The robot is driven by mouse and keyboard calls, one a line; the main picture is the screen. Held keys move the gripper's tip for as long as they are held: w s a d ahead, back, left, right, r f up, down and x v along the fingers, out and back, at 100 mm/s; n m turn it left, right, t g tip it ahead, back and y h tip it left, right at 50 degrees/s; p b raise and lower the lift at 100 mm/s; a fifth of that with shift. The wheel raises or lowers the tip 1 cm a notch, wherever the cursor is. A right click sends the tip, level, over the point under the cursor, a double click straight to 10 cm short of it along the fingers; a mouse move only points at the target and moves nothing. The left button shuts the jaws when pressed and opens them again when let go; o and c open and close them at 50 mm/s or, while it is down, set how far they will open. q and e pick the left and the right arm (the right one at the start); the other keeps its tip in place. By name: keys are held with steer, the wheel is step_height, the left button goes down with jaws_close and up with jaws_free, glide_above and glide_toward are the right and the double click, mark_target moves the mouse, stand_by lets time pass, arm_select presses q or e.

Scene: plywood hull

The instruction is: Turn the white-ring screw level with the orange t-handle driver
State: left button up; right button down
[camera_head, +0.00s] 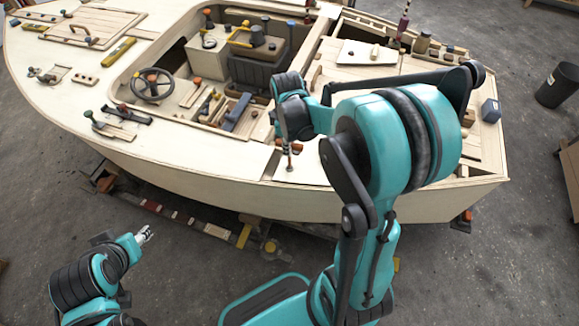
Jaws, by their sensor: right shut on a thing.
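The orange t-handle driver (297,147) stands upright over the near side deck of the plywood hull. Its orange handle ends stick out below my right gripper (288,142), which is shut on it and hides the middle of the handle. The shaft points down at the deck. Its tip is at or just above a small pale spot (290,168), probably the white-ring screw; I cannot tell whether they touch or how the screw is turned. My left gripper (145,235) is away from the hull, low over the floor at the left; its fingers are too small to read.
The hull (250,200) fills the upper middle. A steering wheel (152,85), a grey seat (258,70) and several loose tools crowd its cockpit and deck. A dark bin (558,85) stands on the floor.

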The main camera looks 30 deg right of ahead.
steer(key=m, duration=0.6)
steer(key=shift+d, duration=0.1)
